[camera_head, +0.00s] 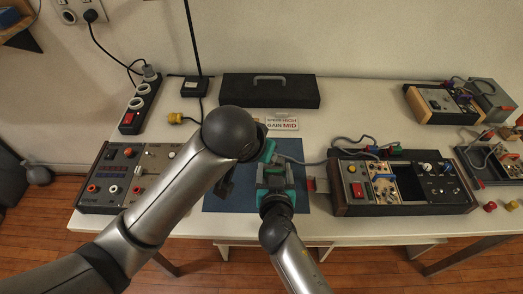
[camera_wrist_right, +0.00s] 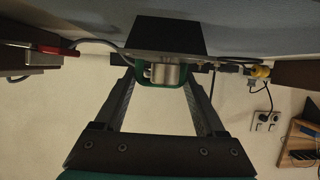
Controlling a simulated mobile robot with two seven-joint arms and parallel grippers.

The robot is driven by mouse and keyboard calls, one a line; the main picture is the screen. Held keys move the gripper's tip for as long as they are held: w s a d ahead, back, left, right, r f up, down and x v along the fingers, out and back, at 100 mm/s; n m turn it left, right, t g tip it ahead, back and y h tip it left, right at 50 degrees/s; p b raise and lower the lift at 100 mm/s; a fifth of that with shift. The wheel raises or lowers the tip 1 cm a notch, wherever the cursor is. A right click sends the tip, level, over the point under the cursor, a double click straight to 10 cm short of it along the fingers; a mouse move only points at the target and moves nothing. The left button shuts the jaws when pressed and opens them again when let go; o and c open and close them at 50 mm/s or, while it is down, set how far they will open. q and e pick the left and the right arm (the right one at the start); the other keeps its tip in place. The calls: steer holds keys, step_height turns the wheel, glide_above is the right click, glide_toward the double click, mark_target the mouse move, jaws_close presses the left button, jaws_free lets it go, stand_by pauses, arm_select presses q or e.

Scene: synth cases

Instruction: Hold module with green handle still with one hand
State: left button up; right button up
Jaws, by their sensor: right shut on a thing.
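The module with the green handle (camera_wrist_right: 141,76) shows in the right wrist view as a dark panel with a green handle and a silvery metal part at its middle. My right gripper (camera_wrist_right: 162,80) is shut on it, one finger at each side. In the head view my right gripper (camera_head: 275,178) is over the blue mat (camera_head: 222,197), and the module is mostly hidden there. My left gripper (camera_head: 246,172) is close beside it on the left. Its fingers are largely hidden by its own arm, so I cannot tell whether they are open or shut.
A rack with modules and an empty-looking dark slot (camera_head: 408,184) stands right of the mat. A box with knobs (camera_head: 97,177) stands at left. A black case (camera_head: 270,91), a sign (camera_head: 283,122) and a power strip (camera_head: 141,103) are behind. Cables cross the table right of the grippers.

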stand_by(0.4)
steer(key=o, duration=1.5)
